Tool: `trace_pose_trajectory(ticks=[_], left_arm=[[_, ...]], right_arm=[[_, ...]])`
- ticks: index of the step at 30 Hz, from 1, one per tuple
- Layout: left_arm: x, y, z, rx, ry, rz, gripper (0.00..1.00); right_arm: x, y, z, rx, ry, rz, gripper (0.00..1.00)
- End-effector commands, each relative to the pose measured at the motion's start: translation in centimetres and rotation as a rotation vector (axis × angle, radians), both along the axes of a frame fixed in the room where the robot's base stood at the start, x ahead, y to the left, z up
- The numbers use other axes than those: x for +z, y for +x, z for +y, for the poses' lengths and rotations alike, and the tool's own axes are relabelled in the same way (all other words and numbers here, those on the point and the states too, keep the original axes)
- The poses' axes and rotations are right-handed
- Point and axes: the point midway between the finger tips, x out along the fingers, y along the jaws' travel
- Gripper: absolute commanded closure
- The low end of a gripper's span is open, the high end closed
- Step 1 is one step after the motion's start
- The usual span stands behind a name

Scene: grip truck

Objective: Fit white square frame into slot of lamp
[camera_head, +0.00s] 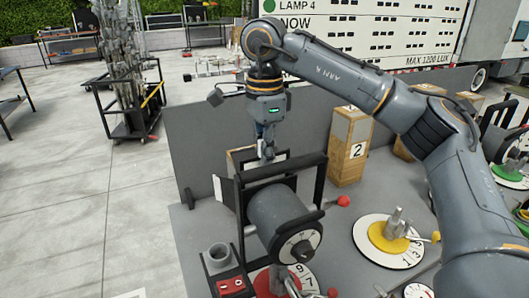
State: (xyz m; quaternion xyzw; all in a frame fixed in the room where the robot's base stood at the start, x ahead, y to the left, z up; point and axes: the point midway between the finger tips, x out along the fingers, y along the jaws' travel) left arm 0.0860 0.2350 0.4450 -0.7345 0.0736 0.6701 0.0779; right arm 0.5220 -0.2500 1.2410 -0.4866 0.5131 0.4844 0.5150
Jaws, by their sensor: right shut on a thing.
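The lamp (272,212) is a dark grey cylinder in a black yoke on the grey table, with a numbered dial at its near end. My right gripper (267,152) points down just above and behind the black bracket at the lamp's far end. It is shut on the white square frame (281,155), of which only a small pale part shows at the fingers. The bracket and the gripper hide the rest, so I cannot tell whether the frame sits in the slot. My left gripper is not in view.
A red dial (298,275) and a red switch box (231,287) lie close around the lamp's base. A yellow-centred dial (388,240) is to the right. A wooden block marked 2 (350,147) stands behind. A grey panel (205,135) borders the table.

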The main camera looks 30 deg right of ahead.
Motion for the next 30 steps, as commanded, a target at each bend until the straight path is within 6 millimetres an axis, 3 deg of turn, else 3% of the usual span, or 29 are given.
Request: trace_pose_trajectory(ticks=[30], left_arm=[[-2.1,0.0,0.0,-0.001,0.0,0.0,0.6]], right_arm=[[-3.2,0.0,0.0,0.0,0.001,0.001,1.0]])
